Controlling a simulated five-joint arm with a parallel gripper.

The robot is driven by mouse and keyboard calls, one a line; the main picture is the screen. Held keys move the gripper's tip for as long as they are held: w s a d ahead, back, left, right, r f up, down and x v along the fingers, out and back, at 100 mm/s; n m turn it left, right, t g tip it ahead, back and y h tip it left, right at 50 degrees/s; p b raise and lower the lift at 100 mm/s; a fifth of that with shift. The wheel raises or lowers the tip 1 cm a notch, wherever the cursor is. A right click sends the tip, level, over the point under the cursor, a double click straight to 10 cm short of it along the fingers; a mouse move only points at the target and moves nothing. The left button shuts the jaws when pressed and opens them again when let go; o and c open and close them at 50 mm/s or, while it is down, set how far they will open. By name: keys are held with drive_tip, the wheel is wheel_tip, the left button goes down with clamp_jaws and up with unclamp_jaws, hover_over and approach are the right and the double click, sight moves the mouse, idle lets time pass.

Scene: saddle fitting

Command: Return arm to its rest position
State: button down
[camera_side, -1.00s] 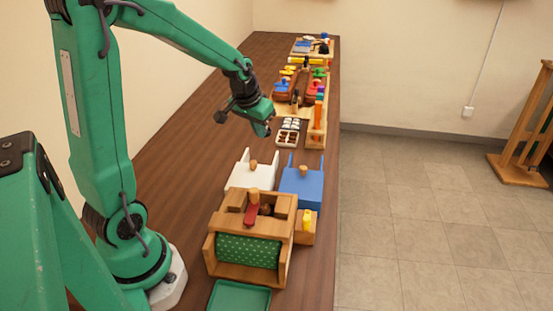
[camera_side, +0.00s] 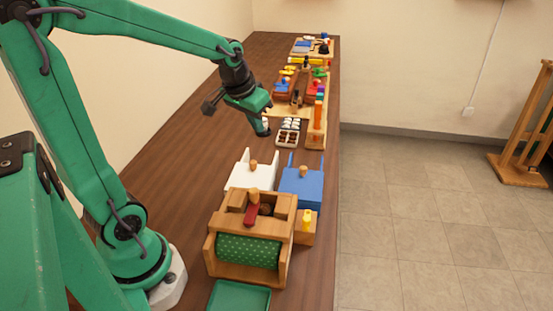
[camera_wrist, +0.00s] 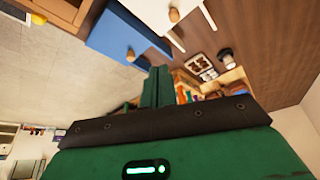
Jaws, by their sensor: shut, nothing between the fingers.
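My gripper (camera_side: 263,130) is at the end of my green arm, above the table in the side view, left of the small tray with white and dark pieces. It is shut and empty. In the wrist view the closed green fingers (camera_wrist: 157,87) point away from the camera, side by side. Nothing is held between them.
Below and nearer stand a white box (camera_side: 251,176) and a blue box (camera_side: 301,187) with wooden knobs. A wooden frame with a green dotted roller (camera_side: 248,251) and a green tray (camera_side: 240,297) are nearest. Several toys and tools crowd the far end. The table's left side is clear.

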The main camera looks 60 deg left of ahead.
drive_tip(key=s+d+r+m+t+h, duration=0.1)
drive_tip(key=s+d+r+m, duration=0.1)
drive_tip(key=s+d, duration=0.8)
drive_tip(key=s+r, duration=0.1)
drive_tip(key=s, duration=0.2)
drive_tip(key=shift+r+m, duration=0.4)
